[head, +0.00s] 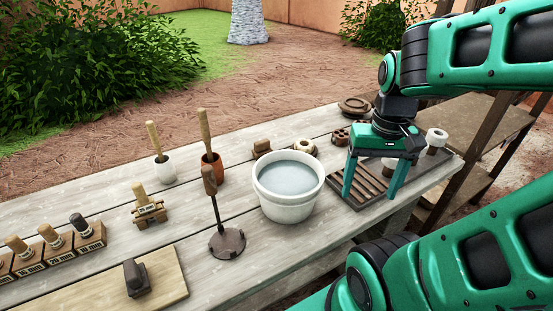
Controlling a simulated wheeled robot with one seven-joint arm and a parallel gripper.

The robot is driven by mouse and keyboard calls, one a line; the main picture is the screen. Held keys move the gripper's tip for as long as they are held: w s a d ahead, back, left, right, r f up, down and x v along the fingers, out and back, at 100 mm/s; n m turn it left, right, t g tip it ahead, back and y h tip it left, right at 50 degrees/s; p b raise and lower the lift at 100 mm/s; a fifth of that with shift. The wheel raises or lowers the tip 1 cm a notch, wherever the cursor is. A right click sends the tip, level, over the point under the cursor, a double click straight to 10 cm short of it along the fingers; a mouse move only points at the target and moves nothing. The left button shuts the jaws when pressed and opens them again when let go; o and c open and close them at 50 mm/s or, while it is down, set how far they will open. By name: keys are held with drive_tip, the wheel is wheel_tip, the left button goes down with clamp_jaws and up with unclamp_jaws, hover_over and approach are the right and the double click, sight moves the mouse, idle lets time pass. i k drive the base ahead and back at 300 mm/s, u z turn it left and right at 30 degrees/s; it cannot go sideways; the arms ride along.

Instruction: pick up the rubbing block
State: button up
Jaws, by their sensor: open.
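A dark grey block with a raised grip (136,279), which I take for the rubbing block, rests on a pale wooden board (168,290) at the table's front left. I cannot be sure of its name. My gripper (370,196) is at the right end of the table, far from that block. It points down with its two green fingers spread over a slatted wooden rack (346,200). The jaws are open, and no object is clearly held between them. The gripper partly hides the rack and pale items behind it.
A white bucket of water (288,187) and a dark round-based tool with an upright handle (228,243) stand between my gripper and the block. Pots with wooden handles (163,168), (212,171) stand behind. Handled stamp blocks (55,246) line the left. Bare planks lie between them.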

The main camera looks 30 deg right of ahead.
sight(136, 276)
drive_tip(key=z, duration=1.85)
drive_tip(key=k, duration=0.45)
drive_tip(key=u, duration=2)
